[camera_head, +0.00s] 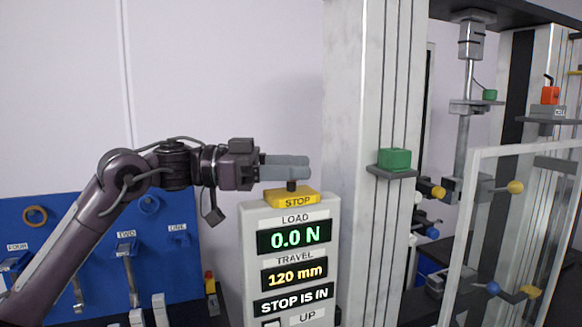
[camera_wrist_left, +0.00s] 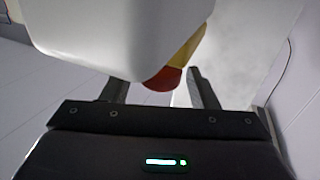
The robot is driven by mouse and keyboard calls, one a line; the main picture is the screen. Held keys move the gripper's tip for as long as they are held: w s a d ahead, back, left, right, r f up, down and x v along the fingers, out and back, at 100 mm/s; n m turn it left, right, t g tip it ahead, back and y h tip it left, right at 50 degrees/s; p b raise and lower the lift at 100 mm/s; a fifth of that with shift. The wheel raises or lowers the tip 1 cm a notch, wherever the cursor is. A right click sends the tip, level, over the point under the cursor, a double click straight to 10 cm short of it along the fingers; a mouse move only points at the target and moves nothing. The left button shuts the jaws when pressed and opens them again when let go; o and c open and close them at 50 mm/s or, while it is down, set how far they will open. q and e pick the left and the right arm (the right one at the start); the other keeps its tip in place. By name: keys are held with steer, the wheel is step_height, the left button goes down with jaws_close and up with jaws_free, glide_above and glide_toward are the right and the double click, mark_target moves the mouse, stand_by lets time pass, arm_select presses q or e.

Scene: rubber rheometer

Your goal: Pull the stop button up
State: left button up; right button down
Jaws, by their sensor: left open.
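The stop button shows in the head view as a short dark stem (camera_head: 291,186) on a yellow base marked STOP (camera_head: 297,199), on top of the grey console (camera_head: 248,255). The console display (camera_head: 294,299) reads STOP IS IN. My left gripper (camera_head: 300,168) reaches in level from the left, its fingers at the button's top and hiding it. In the left wrist view, the red button cap (camera_wrist_left: 162,79) lies between the open fingers of my left gripper (camera_wrist_left: 157,77), beside the yellow base (camera_wrist_left: 190,46). I cannot tell whether they touch it. My right gripper is out of view.
A tall pale machine column (camera_head: 350,120) with a green block (camera_head: 395,159) stands close right of the console. A clear guard frame (camera_head: 458,235) is further right. A blue tool board (camera_head: 75,245) is behind my left arm. The space above the button is clear.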

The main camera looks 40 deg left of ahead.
arm_select(q)
steer(key=shift+s+a+f+b, duration=0.15)
steer(key=shift+a+b, duration=0.15)
steer(key=shift+b, duration=0.15)
steer(key=b+v, duration=0.4)
steer(key=v, duration=0.3)
